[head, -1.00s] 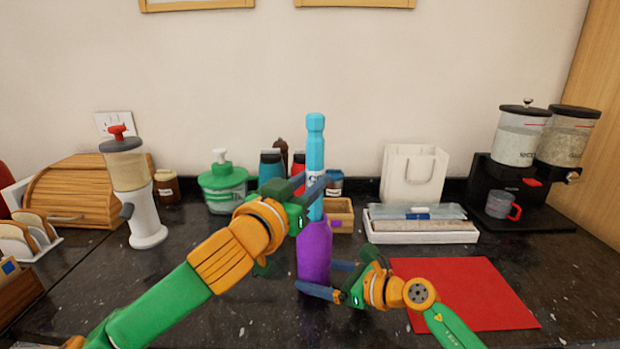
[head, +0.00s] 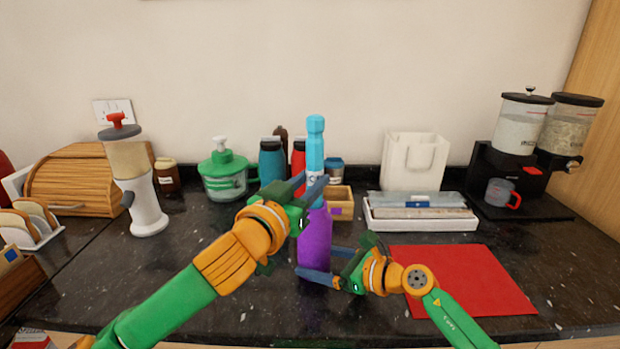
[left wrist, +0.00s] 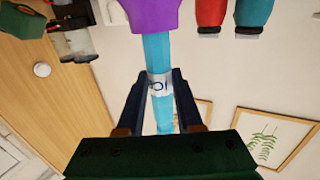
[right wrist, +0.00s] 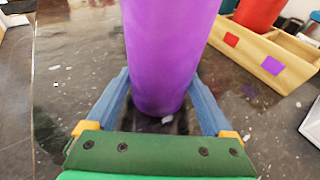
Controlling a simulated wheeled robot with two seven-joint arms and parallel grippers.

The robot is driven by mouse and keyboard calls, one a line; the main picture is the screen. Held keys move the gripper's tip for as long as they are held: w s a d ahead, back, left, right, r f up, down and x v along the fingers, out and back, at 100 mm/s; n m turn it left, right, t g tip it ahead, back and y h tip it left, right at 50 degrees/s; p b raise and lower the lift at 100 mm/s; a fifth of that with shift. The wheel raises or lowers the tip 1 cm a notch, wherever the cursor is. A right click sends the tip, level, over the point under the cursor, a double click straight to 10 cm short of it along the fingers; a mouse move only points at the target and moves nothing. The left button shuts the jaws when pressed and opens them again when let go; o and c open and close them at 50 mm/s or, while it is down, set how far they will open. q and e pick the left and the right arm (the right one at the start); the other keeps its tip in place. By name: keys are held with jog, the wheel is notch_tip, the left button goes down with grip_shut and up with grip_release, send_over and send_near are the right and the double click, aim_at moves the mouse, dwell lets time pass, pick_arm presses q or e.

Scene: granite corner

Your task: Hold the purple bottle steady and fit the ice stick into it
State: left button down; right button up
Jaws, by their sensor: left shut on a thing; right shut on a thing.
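The purple bottle (head: 314,238) stands upright on the dark counter. My right gripper (head: 325,264) is shut around its lower body; the right wrist view shows a finger on each side of the bottle (right wrist: 168,50). The light blue ice stick (head: 315,145) is upright above the bottle. My left gripper (head: 311,188) is shut on the stick at its white label. In the left wrist view the stick (left wrist: 157,50) meets the bottle's purple top (left wrist: 150,12) in line with it. How far the stick's end is inside is hidden.
A red mat (head: 460,280) lies right of the bottle. A small wooden box (head: 340,203), bottles and a white tray (head: 420,225) stand behind. A white dispenser (head: 145,205) stands at left, a black cereal dispenser (head: 500,165) at right.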

pick_arm(q)
jog(key=shift+f, duration=2.4)
jog(key=shift+c, duration=2.4)
grip_release()
jog(key=shift+f, duration=0.1)
jog(key=v, duration=1.2)
jog(key=shift+a, duration=0.1)
